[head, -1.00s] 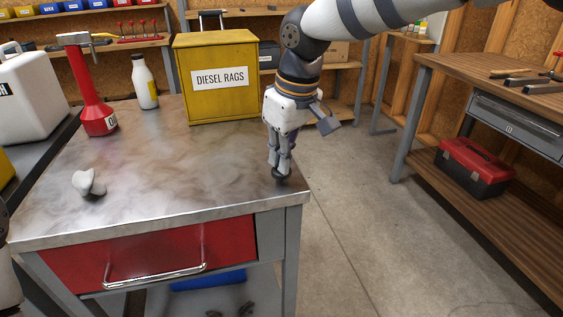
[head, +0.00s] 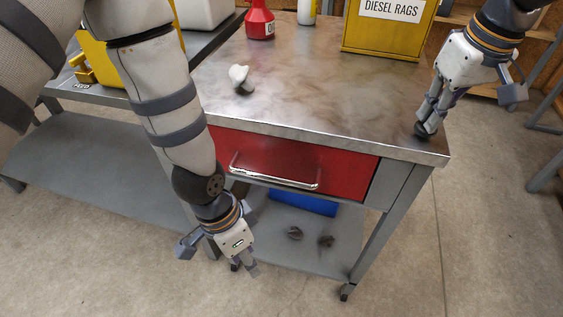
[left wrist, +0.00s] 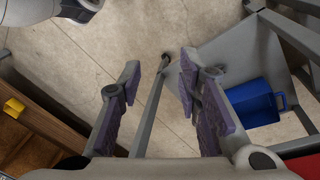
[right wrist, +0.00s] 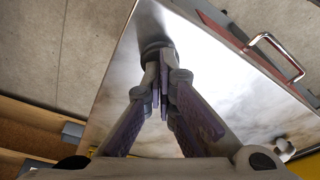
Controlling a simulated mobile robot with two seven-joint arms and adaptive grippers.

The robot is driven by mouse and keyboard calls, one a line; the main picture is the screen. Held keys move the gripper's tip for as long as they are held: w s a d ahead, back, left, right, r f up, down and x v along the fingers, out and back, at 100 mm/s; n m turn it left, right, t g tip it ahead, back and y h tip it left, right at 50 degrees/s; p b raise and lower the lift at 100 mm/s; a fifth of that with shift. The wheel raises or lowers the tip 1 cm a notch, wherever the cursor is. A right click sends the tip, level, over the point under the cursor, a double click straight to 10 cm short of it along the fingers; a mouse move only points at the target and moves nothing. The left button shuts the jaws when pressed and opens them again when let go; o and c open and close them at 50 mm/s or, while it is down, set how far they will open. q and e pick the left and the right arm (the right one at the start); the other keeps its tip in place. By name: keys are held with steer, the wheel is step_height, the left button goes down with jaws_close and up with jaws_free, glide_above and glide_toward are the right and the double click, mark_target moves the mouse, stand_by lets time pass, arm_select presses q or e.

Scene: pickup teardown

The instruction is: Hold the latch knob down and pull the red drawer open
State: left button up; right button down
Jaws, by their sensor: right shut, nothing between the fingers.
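The red drawer (head: 345,173) is shut under the metal tabletop, with a chrome bar handle (head: 275,180) across its front. The handle also shows in the right wrist view (right wrist: 292,62). The dark latch knob (head: 423,131) sits at the tabletop's right front corner. My right gripper (head: 427,123) is shut and points down with its fingertips at the top of the knob; they appear to touch it, not grip around it. My left gripper (head: 244,268) is low in front of the bench, below and left of the handle. Its fingers stand apart and empty in the left wrist view (left wrist: 160,75).
A blue bin (head: 303,203) is on the lower shelf (head: 325,255).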

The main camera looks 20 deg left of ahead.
mark_target(271, 176)
arm_select(q)
steer(key=w+r+m+t+y, duration=0.1)
steer(key=w+r+m, duration=0.25)
steer(key=r, duration=0.35)
steer(key=w+d+r+m+t+y, duration=0.1)
steer(key=w+r+m, duration=0.25)
steer(key=r, duration=0.35)
steer(key=w+r+m+t, duration=0.1)
steer(key=w+r+m, duration=0.2)
steer(key=w+r, duration=0.3)
steer(key=x, duration=0.3)
steer(key=s+x, duration=0.1)
steer(key=x, duration=0.6)
steer(key=shift+s+a+f, duration=0.1)
steer(key=shift+a+f, duration=0.05)
steer(key=shift+f, duration=0.35)
steer(key=shift+c, duration=0.2)
jaws_close()
